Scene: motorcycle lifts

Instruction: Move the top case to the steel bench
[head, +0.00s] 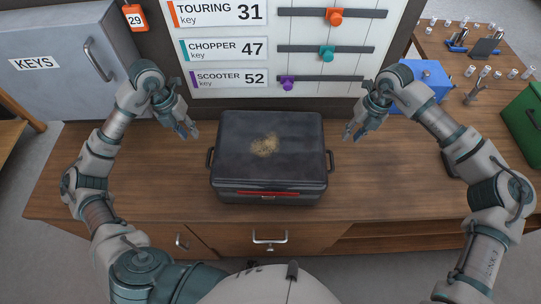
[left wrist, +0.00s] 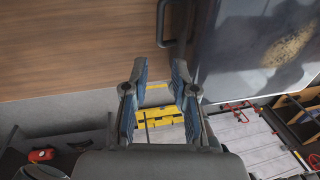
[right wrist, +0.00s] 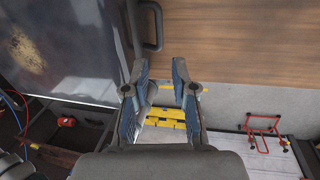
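The top case (head: 270,150) is a dark grey box with a worn tan patch on its lid, a red strip on its front and a handle on each side. It sits on the wooden bench in front of me. My left gripper (head: 188,130) is open and empty, up and left of the case's left handle (head: 209,160). My right gripper (head: 350,132) is open and empty, up and right of the right handle (head: 331,160). The case also shows in the left wrist view (left wrist: 245,45) and the right wrist view (right wrist: 65,50). I cannot identify a steel bench for certain.
A grey KEYS cabinet (head: 50,65) stands at the left. A key board (head: 225,45) with coloured sliders rises behind the case. A blue box (head: 425,75) and a green box (head: 525,125) are at the right. The wooden bench top (head: 120,195) is clear beside the case.

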